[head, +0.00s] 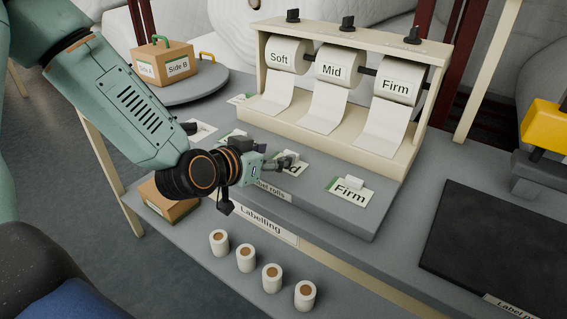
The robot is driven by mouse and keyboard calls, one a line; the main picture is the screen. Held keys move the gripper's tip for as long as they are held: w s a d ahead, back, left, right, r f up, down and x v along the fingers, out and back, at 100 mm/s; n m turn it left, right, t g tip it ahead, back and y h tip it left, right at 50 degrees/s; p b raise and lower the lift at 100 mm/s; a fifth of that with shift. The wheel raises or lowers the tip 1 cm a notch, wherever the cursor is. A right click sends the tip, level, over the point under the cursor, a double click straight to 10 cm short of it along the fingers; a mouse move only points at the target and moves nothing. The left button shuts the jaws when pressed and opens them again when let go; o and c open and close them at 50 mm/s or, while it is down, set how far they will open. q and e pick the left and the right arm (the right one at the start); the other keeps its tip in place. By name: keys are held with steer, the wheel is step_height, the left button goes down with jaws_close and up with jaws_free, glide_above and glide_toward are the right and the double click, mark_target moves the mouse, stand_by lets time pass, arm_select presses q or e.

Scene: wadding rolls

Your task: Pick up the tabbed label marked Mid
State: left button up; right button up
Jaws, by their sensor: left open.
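The tabbed label marked Mid (298,170) lies on the raised grey ledge in front of the rolls. It is white with a green edge, and only the end of its word shows. My left gripper (277,161) is open right at this label and covers its left part and tab. I cannot tell whether the fingers touch the tab or stand around it. The tabbed label marked Firm (349,190) lies apart to the right, its white tab upright. My right gripper is not in view.
A wooden stand (350,39) holds the Soft (281,58), Mid (333,70) and Firm (402,86) rolls behind the ledge. Several small rolls (272,278) stand in front. A box marked Side B (178,68) sits on a round turntable at left. A dark mat (500,245) lies right.

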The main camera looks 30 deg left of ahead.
mark_target(296, 154)
arm_select(q)
steer(key=d, duration=0.1)
steer(key=w+d+b, duration=0.1)
steer(key=w+d, duration=0.1)
steer(key=shift+f, duration=0.25)
steer(key=shift+w+a+f+b, duration=0.35)
steer(key=shift+w+a+f, duration=0.15)
steer(key=shift+w, duration=0.2)
steer(key=shift+w+a+f, duration=0.1)
steer(key=shift+w+a, duration=0.05)
steer(key=shift+a, duration=0.05)
steer(key=shift+d+r, duration=0.3)
steer(key=shift+d, duration=0.3)
steer(key=shift+c, duration=1)
steer(key=shift+a+f, duration=0.2)
steer(key=shift+a, duration=0.25)
steer(key=c, duration=0.3)
steer(key=shift+c, duration=0.7)
steer(key=shift+d+r, duration=0.15)
steer(key=shift+d, duration=0.2)
steer(key=shift+c, duration=1.1)
steer(key=shift+a, duration=0.1)
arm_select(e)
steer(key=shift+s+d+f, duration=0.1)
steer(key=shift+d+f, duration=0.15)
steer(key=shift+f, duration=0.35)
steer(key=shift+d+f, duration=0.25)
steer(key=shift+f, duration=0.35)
